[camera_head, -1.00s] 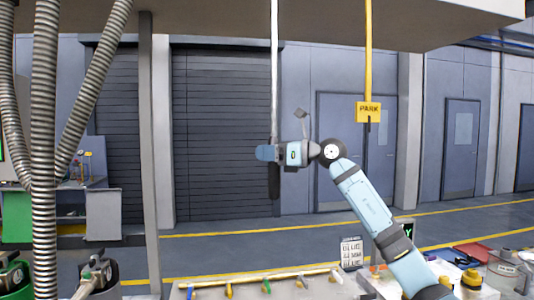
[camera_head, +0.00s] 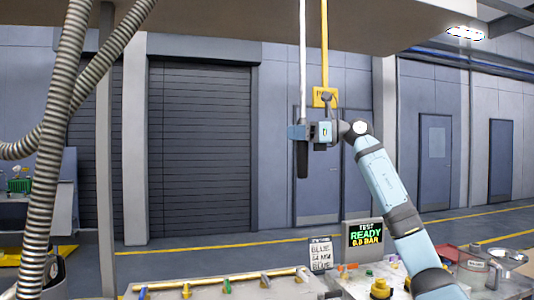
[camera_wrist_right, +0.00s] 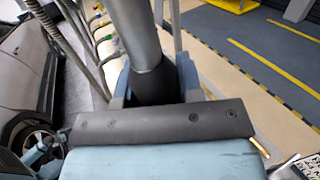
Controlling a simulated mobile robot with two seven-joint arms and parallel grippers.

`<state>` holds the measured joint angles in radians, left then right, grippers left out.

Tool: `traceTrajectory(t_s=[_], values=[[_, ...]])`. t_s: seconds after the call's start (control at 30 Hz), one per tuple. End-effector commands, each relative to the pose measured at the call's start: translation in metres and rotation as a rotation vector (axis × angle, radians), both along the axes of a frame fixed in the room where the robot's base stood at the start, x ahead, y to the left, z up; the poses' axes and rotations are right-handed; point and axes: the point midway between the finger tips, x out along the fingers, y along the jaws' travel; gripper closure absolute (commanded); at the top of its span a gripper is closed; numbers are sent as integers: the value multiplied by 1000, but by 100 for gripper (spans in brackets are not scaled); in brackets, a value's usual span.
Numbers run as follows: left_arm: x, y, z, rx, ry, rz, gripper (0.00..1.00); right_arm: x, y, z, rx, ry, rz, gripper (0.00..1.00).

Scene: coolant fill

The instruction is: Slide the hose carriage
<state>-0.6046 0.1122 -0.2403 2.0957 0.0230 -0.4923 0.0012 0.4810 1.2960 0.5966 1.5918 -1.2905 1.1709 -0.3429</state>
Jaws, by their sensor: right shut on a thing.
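A pale vertical pole (camera_head: 302,60) with a black grip (camera_head: 302,160) at its lower end hangs from above in the head view. My right gripper (camera_head: 298,132) is shut on this pole around the top of the grip. The wrist view also shows the grey pole (camera_wrist_right: 133,35) and the black grip (camera_wrist_right: 153,86) between the jaws. A yellow post (camera_head: 324,45) with a yellow PARK sign (camera_head: 325,97) hangs just right of the pole. My right wrist partly covers the sign's lower edge. The carriage above is not clearly visible. My left gripper is out of view.
Ribbed hoses (camera_head: 62,130) hang at the left. Below stands a bench with a rail (camera_head: 215,280) of coloured taps, a printed card (camera_head: 320,254) and a screen (camera_head: 362,238) reading TEST READY. An overhead panel (camera_head: 400,25) spans the top. The floor behind is clear.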

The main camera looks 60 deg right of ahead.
Motion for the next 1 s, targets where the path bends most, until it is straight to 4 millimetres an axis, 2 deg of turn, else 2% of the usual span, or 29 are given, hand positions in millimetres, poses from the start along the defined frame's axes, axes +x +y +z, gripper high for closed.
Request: traceTrajectory(t_s=[0.03,0.13,0.4,0.63,0.93,0.97,1.0], values=[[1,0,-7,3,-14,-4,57,-11,-14,-4,2,-9,-8,100],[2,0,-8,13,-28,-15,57,-27,-33,-2,0,-9,-7,100],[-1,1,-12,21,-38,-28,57,-53,-63,1,1,-6,-4,100],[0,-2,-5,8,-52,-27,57,-59,-70,3,-2,-4,-2,100],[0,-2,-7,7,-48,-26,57,-58,-70,3,-1,-4,-3,100],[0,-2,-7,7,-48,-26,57,-58,-70,3,-1,-4,-3,60],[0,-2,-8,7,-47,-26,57,-58,-70,3,-1,-3,-3,50]])
